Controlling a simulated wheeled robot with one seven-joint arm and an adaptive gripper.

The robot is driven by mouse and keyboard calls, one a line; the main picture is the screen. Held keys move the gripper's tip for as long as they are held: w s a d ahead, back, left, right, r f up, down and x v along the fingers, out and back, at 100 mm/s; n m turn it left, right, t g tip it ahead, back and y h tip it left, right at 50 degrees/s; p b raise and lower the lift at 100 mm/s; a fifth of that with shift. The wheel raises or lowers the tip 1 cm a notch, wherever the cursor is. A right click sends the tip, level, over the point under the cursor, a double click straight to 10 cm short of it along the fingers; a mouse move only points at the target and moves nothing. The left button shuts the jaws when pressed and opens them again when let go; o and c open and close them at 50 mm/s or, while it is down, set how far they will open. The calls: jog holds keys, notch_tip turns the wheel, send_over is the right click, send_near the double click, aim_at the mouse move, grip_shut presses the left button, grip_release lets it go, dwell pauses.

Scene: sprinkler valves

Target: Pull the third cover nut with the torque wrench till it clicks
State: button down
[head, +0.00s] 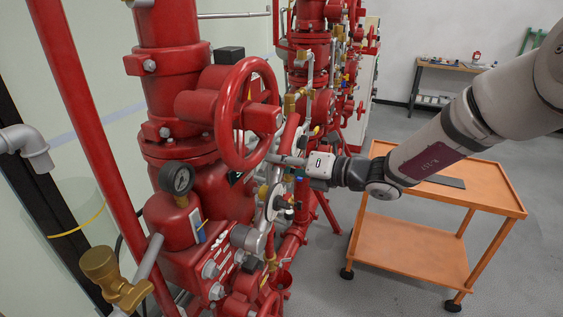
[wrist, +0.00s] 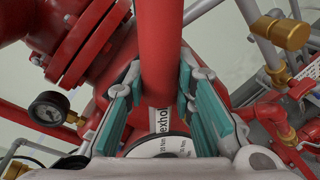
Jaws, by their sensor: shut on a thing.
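My gripper (wrist: 161,85) has its teal-padded fingers on both sides of a red bar, which I take to be the torque wrench's handle (wrist: 161,40). The bar runs up out of the wrist view. In the head view my gripper (head: 296,162) is beside the red valve assembly, right of the handwheel. The wrench's working end cannot be made out. A red flange cover with several nuts (wrist: 75,70) is at upper left in the wrist view; which nut is third cannot be told.
The red handwheel (head: 248,115) and pressure gauge (head: 177,180) are left of my gripper. Brass-fitted pipes (wrist: 290,35) crowd the right of the wrist view. An orange cart (head: 440,250) with a dark flat piece stands at right. Grey floor is free in front of it.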

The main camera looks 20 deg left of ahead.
jog(key=shift+w+f+m+g+b, duration=0.3)
jog(key=shift+w+f+m+b, duration=0.6)
jog(key=shift+w+f, duration=0.4)
dwell(0.9)
jog(key=shift+w+f+m+g+b, duration=0.15)
jog(key=shift+w+f+m+b, duration=0.2)
jog(key=shift+f, duration=0.35)
jog(key=shift+w+f+m+g+b, duration=0.15)
jog(key=shift+w+f+m+b, duration=0.1)
jog(key=shift+f+m, duration=0.3)
jog(key=shift+s+r+n+p, duration=0.35)
jog(key=shift+r+n+p, duration=0.15)
jog(key=shift+r+p, duration=0.2)
dwell(0.6)
